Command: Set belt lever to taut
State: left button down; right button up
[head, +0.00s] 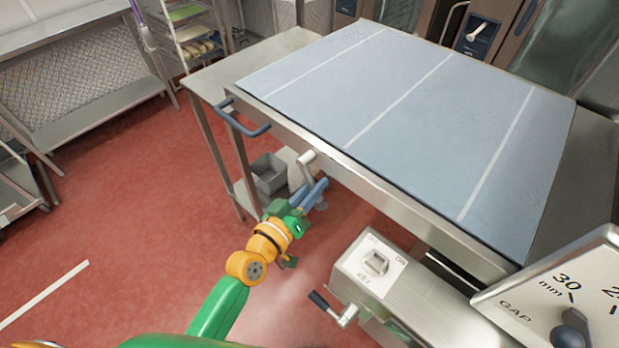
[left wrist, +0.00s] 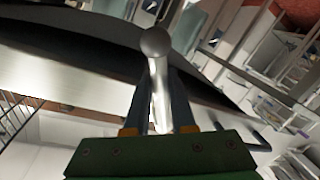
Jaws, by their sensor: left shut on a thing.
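The belt lever (head: 306,161) is a pale metal lever with a rounded end below the near edge of the belt table. It shows closer in the left wrist view, with its ball end (left wrist: 156,42) at the top of a shiny shaft. My left gripper (head: 313,190) is shut on the lever. In the left wrist view its two dark fingers (left wrist: 159,108) lie on either side of the shaft, and the ball end sticks out beyond them. The lever's base is hidden. My right gripper is not in view.
The belt table (head: 420,90) has a blue-grey belt with white lines. A blue handle (head: 243,120) juts from its left end. A grey bin (head: 269,174) stands underneath. A switch box (head: 374,268), a crank (head: 333,309) and a GAP dial panel (head: 550,300) are at lower right. Red floor at left is mostly clear.

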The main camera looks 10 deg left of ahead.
pick_arm(q)
jog(key=shift+s+d+r+n+p, duration=0.1)
jog(key=shift+d+r+n+p, duration=0.1)
jog(key=shift+n+p, duration=0.2)
dwell(0.3)
jog(key=c, duration=0.8)
grip_release()
